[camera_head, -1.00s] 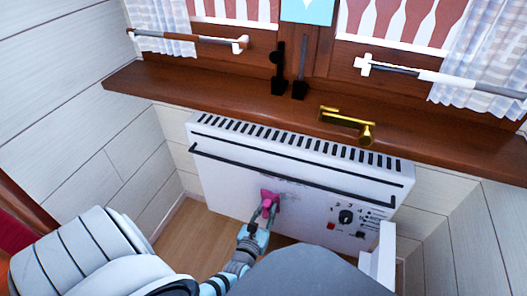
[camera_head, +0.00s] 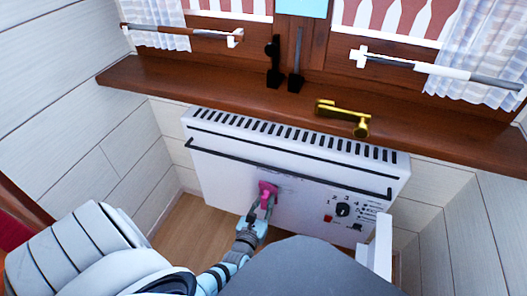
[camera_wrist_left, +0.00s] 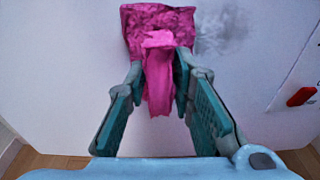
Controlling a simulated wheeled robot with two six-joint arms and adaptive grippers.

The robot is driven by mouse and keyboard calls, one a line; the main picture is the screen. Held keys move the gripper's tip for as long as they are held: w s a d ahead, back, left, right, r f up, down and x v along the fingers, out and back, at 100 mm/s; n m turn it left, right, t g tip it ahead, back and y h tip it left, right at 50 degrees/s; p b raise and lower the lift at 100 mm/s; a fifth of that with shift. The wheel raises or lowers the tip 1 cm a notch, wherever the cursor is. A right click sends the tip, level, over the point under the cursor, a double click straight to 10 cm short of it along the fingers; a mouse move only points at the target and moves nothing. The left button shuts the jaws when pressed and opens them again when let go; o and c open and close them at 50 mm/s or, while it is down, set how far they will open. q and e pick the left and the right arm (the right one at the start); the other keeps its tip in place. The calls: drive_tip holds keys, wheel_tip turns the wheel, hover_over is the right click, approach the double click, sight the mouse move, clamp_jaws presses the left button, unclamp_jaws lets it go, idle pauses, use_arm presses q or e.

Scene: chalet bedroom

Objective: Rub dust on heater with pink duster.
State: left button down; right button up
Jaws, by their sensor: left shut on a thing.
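The white heater (camera_head: 228,180) stands against the wall below the window sill, with dark slots on top and a black rail along its front. My left gripper (camera_head: 260,207) is shut on the pink duster (camera_head: 267,189), which is at the heater's front panel and appears to touch it. In the left wrist view the duster (camera_wrist_left: 158,62) is between the teal fingers of the gripper (camera_wrist_left: 165,85). A grey smudge of dust (camera_wrist_left: 222,30) shows on the white panel just right of the duster. Part of the panel behind the duster is hidden. My right gripper is not in view.
A dark brown window sill (camera_head: 200,92) runs above the heater and carries a gold object (camera_head: 343,117) and two black upright things. A knob (camera_head: 343,209) and a red switch (camera_head: 327,218) are on the heater's right front. Wooden floor (camera_head: 185,228) shows at lower left.

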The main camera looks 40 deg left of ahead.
use_arm(q)
drive_tip(key=shift+w+a, duration=0.15)
drive_tip(key=shift+w, duration=0.3)
